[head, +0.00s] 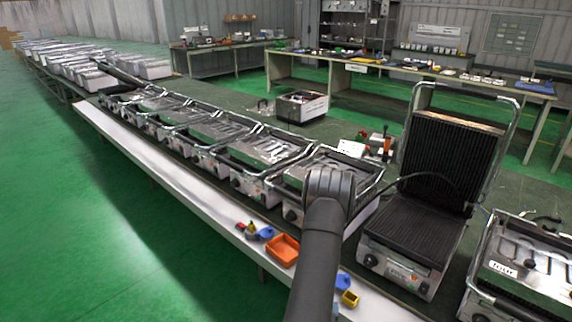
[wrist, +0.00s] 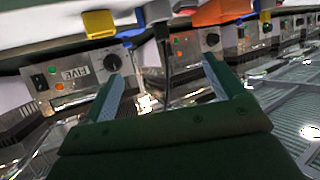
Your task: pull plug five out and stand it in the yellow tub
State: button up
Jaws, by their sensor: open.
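In the wrist view, which is tilted upside down, my gripper (wrist: 167,65) is open, its two fingers apart with no object clearly held. A front panel marked FIVE (wrist: 75,75), with a black knob and coloured lights, lies just left of the left finger. A dark narrow strip runs between the fingers; I cannot tell whether it is a plug, a cord or a gap. I cannot make out plug five for certain. The yellow tub (wrist: 98,24) is at the top left of the wrist view, and in the head view (head: 350,298) on the white ledge, right of my arm. My arm hides the gripper in the head view.
An orange tray (head: 283,249) and small blue and yellow pieces lie along the white ledge (head: 170,173). Contact grills stand in a row behind it. One grill (head: 420,230) has its ribbed lid raised at right, with a black cable arching beside it. Green floor is clear at left.

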jog(key=c, duration=0.6)
jog(key=w+a+m+g+h, duration=0.3)
jog(key=w+a+m+h, duration=0.3)
jog(key=shift+w+x, duration=0.2)
jog(key=shift+x, duration=8.3)
